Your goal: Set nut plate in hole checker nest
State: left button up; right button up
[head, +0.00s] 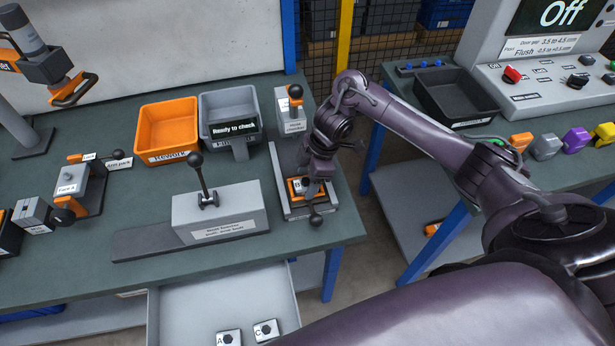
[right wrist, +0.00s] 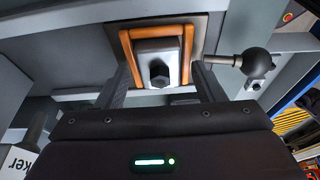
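The nut plate (right wrist: 157,52) is a small grey block with a dark hex nut. In the right wrist view it lies inside the orange-framed nest (right wrist: 188,50) of the hole checker. In the head view the orange nest (head: 293,188) shows at the right end of the left bench, partly hidden by my gripper. My right gripper (head: 314,190) points down over the nest. In the right wrist view its fingers (right wrist: 160,78) stand apart, one on each side of the plate, with visible gaps. My left gripper is not in view.
A lever with a dark ball knob (right wrist: 257,61) is right beside the nest. The grey block fixture (head: 222,214) stands to its left. Orange (head: 166,128) and grey (head: 245,104) bins are behind. Plates A (head: 229,338) and C (head: 266,330) lie in an open drawer (head: 200,300).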

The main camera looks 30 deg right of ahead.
jog(key=p+v, duration=0.3)
jog(key=v, duration=0.9)
jog(key=shift+s, duration=0.1)
dwell(0.4)
